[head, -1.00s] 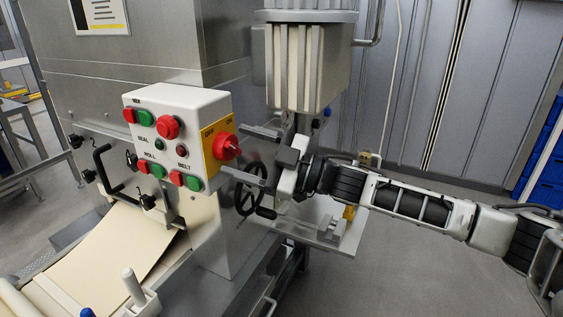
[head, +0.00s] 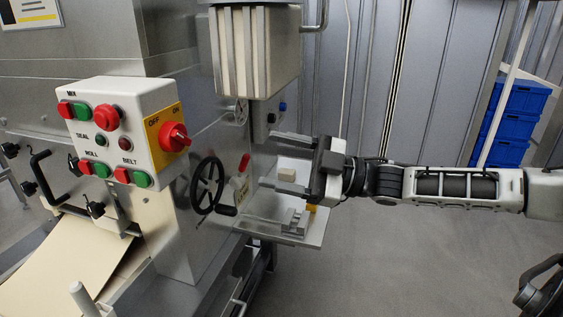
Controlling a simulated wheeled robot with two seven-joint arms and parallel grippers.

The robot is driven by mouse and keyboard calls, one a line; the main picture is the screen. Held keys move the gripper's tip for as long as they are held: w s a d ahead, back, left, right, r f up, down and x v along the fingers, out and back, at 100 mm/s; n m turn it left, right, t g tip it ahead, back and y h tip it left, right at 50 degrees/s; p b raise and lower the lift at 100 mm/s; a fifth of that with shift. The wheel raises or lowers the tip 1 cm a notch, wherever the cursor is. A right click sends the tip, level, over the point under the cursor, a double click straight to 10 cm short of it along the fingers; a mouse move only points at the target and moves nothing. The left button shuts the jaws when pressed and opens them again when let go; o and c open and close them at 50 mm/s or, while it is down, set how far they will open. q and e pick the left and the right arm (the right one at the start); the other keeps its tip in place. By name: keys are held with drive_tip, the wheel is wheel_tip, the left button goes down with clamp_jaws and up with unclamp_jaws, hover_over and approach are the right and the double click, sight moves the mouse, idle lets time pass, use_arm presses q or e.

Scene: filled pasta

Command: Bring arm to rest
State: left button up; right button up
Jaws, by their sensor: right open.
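My right arm comes in from the right, held roughly level. Its gripper (head: 268,160) is open and empty, with the two fingers pointing left towards the machine. The fingertips are apart from the red rotary switch (head: 175,137) on its yellow plate at the side of the white control box (head: 120,90). A gap with the black handwheel (head: 207,186) and a red-handled lever (head: 243,164) lies between them in the picture. My left gripper is not in view.
A small metal shelf (head: 258,228) with fittings sits just below the right gripper. A ribbed metal housing (head: 255,50) hangs above it. A pale dough sheet (head: 65,262) lies at lower left. Blue crates (head: 510,125) stand at the right back.

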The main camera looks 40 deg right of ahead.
idle(0.5)
drive_tip(key=s+a+f+m+t+h, duration=0.1)
drive_tip(key=s+a+f+m+h, duration=0.25)
drive_tip(key=f, duration=0.65)
drive_tip(key=s+a+f+m+t+h, duration=0.1)
drive_tip(key=a+f+m+h, duration=0.35)
drive_tip(key=f, duration=0.65)
drive_tip(key=s+a+f+m+g+h, duration=0.4)
drive_tip(key=s+a+f+m, duration=0.2)
drive_tip(key=s+f, duration=0.4)
drive_tip(key=shift+s+a+f+m+h, duration=0.25)
drive_tip(key=shift+f+m, duration=0.25)
drive_tip(key=shift+f, duration=0.45)
